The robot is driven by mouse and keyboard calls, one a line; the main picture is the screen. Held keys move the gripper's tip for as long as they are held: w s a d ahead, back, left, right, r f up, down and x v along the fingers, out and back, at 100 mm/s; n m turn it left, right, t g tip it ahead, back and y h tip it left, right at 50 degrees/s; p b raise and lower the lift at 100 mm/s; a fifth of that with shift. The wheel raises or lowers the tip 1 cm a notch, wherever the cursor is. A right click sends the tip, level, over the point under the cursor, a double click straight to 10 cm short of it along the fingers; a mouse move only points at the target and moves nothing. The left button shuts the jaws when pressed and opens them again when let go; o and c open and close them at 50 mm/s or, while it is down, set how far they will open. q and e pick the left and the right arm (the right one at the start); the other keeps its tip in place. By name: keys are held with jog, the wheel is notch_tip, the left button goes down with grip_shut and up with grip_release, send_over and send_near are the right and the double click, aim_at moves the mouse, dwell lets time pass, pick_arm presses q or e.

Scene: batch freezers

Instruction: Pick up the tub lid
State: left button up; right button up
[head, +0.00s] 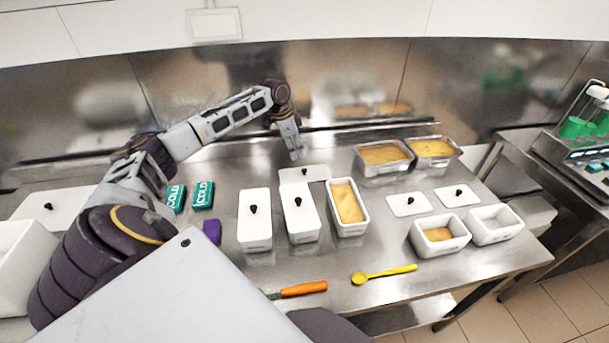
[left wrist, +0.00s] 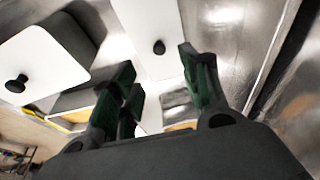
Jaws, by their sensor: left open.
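The loose white tub lid (head: 317,174) lies flat on the steel counter behind the white tubs. Its black knob shows in the left wrist view, where the lid (left wrist: 150,22) appears between and beyond my fingertips. My left gripper (head: 297,156) points down at the lid's back edge, and in the left wrist view it (left wrist: 157,62) is open and empty. I cannot tell how far the fingertips are from the knob. An open white tub (head: 363,224) with yellow filling stands in front of the lid. My right gripper is not in view.
Two lidded white tubs (head: 255,238) (head: 303,232) stand in front of the loose lid. Steel pans (head: 383,170) with yellow filling are at back right. Two small lids (head: 402,211) (head: 451,200) and small tubs (head: 424,244) are right. An orange-handled tool (head: 304,289) and yellow spoon (head: 385,273) lie in front.

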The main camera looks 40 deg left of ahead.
pick_arm(q)
send_over(304, 169)
jog(key=s+a, duration=0.1)
jog(key=shift+s+f, duration=0.1)
jog(key=shift+f, duration=2.45)
jog(key=shift+f, duration=0.1)
jog(key=shift+p+x, duration=0.55)
jog(key=shift+x, duration=1.95)
grip_shut()
